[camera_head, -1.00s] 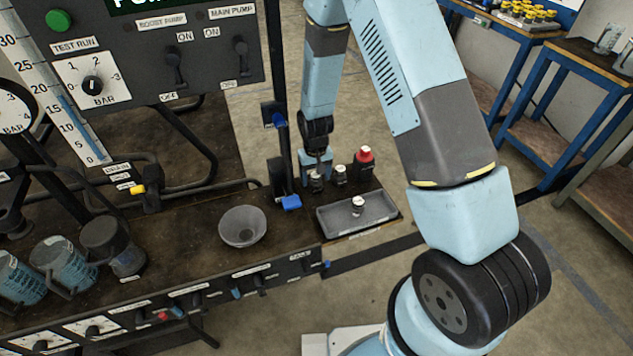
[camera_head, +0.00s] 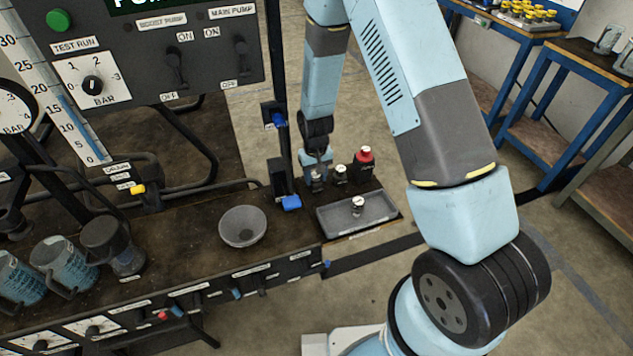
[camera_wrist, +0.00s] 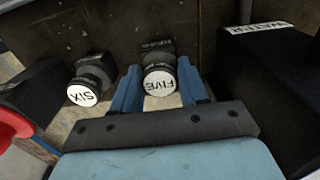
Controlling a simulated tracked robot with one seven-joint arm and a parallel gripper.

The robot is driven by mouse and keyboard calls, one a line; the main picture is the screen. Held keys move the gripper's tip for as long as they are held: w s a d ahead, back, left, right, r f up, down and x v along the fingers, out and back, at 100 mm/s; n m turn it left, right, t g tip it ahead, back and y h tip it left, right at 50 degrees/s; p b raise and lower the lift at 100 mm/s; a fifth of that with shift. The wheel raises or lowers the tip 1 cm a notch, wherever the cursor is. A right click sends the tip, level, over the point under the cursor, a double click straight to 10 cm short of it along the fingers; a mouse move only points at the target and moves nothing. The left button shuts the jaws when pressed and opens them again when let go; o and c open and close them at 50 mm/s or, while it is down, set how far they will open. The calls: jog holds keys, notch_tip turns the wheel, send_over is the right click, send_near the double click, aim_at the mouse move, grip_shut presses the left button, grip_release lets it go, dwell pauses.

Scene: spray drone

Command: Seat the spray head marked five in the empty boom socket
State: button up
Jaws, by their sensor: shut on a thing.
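The spray head marked FIVE (camera_wrist: 159,84) is between the two blue fingers of my gripper (camera_wrist: 160,92) in the wrist view. Its white round cap faces the camera, with the lettering upside down. My gripper is shut on it. In the head view my gripper (camera_head: 317,172) is at the back of the bench, and the spray head (camera_head: 317,178) is small and partly hidden there. A second head marked SIX (camera_wrist: 84,95) stands to the left in the wrist view, apart from the fingers. I cannot make out the empty boom socket in either view.
A grey tray (camera_head: 385,214) with one white-capped piece (camera_head: 357,205) lies in front of my gripper. A red-topped black item (camera_head: 364,165) stands to the right. A grey bowl (camera_head: 242,226) sits left on the bench. A dark post (camera_head: 279,90) rises close to my gripper's left.

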aim_at(316, 175)
grip_shut()
jog(key=shift+r, duration=0.15)
jog(key=shift+r, duration=2.8)
